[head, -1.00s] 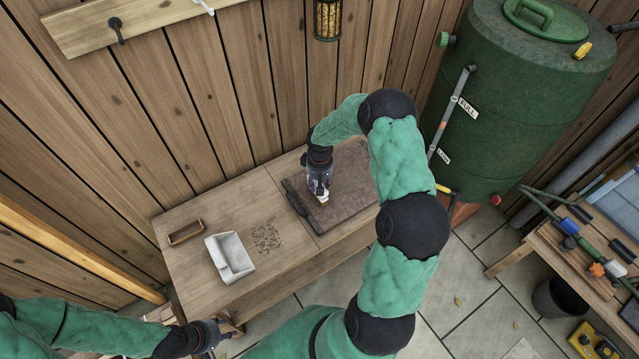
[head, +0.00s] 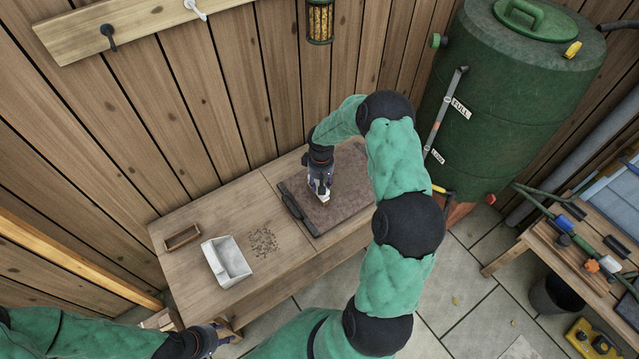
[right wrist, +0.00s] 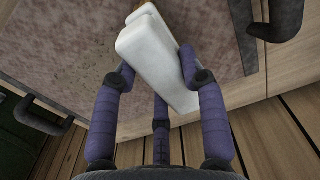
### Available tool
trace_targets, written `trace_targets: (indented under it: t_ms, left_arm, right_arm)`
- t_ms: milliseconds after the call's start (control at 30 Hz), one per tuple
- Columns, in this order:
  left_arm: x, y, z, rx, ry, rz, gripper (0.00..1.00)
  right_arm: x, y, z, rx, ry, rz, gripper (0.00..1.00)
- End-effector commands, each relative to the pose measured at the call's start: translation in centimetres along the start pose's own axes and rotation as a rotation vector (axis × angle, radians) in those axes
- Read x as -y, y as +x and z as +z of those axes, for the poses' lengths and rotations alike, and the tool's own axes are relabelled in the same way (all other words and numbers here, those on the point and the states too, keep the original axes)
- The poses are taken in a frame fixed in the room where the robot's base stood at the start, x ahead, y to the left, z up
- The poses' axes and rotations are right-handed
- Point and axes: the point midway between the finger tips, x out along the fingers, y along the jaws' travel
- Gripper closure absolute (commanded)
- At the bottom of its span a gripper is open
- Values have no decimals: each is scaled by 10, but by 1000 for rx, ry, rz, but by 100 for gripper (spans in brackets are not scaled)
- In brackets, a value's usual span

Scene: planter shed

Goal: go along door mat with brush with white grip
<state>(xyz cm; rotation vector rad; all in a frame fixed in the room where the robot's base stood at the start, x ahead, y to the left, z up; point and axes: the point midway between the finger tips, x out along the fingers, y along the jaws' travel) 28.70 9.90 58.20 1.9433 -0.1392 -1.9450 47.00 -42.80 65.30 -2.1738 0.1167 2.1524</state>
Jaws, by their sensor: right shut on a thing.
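The brush with the white grip (right wrist: 160,50) is held in my right gripper (head: 321,194). Its grip is a pale white block between the fingers in the right wrist view (right wrist: 157,82); its bristles are hidden. It is over the brown, speckled door mat (head: 347,178), near the mat's left part; I cannot tell whether it touches. The mat also shows in the right wrist view (right wrist: 70,50), with a dark edge. My left gripper (head: 224,336) is low by the bench's front left, away from the mat; its fingers are too small to read.
The mat lies on a wooden bench (head: 190,270) against a plank wall. Left of it are a white open tray (head: 226,262), dark crumbs (head: 263,242) and a small wooden box (head: 183,237). A green water tank (head: 510,100) stands to the right.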

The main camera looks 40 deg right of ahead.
Motion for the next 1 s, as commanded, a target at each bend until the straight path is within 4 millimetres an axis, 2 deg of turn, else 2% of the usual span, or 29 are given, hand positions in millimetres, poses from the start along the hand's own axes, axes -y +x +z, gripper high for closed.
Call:
trace_targets:
  t_ms: [467, 1000]
  left_arm:
    - [0, -1, 0, 0, 0, 0, 60]
    - [0, -1, 0, 0, 0, 0, 60]
  right_arm:
    - [-21, 0, 1, 1, 2, 0, 100]
    - [-28, 0, 0, 0, 2, 1, 100]
